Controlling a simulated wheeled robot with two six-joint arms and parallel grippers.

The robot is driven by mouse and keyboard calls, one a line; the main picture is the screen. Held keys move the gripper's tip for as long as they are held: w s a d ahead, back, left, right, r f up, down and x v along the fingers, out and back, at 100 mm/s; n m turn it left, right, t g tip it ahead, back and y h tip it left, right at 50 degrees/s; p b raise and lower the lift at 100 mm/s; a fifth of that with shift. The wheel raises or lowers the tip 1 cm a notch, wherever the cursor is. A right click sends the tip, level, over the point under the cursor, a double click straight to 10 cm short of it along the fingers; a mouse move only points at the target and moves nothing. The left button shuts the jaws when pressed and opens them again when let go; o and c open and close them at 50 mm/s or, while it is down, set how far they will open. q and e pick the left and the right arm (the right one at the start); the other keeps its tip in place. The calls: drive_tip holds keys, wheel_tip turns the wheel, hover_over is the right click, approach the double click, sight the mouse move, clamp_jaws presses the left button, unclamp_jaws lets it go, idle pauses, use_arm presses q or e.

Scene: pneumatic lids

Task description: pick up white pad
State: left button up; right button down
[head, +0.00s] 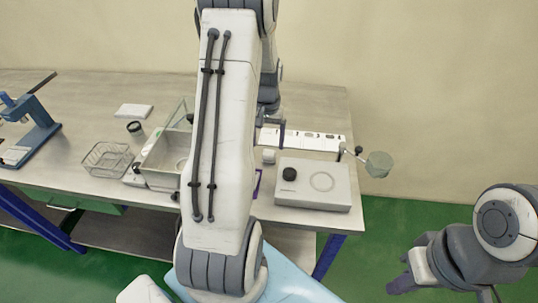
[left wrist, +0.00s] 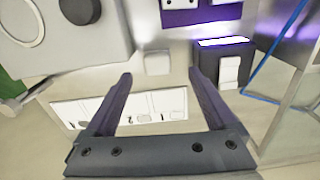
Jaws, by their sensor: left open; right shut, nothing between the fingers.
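A small white block (head: 268,156), which looks like the white pad, lies on the metal table left of a grey box. In the left wrist view the white block (left wrist: 157,63) shows between and just beyond my left fingertips. My left gripper (left wrist: 160,77) is open and empty, apart from the block as far as I can tell. In the head view my left gripper (head: 271,130) is at the table's back, partly hidden by my arm. A flat white slab (head: 133,110) lies further left. My right gripper (head: 405,275) is shut and empty, off the table at lower right.
The grey box (head: 325,205) has a black knob and ring. A white printed strip (head: 318,140) lies behind it; a round paddle (head: 378,164) overhangs the right edge. A wire basket (head: 106,160) and glass-walled box (head: 163,165) stand left. A purple-dark holder (left wrist: 222,60) is near my left fingers.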

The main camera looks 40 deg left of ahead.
sight(269, 152)
use_arm(q)
wheel_tip(269, 152, down, 5)
drive_tip(key=shift+w+d+r+p, duration=0.1)
drive_tip(key=shift+d+p, duration=0.05)
drive_tip(key=shift+p, duration=0.7)
drive_tip(key=shift+f, duration=0.35)
clamp_jaws()
drive_tip(key=shift+r, duration=0.1)
drive_tip(key=shift+r, duration=0.55)
wheel_tip(269, 152, up, 3)
drive_tip(key=shift+w+f+b, duration=0.1)
drive_tip(key=shift+f+b, duration=0.05)
drive_tip(key=shift+b, duration=0.55)
drive_tip(key=d+r+b, duration=0.2)
drive_tip(key=d+r, duration=0.5)
drive_tip(key=d, duration=0.4)
drive_tip(key=shift+w+d, duration=0.15)
drive_tip(key=shift+d, duration=0.2)
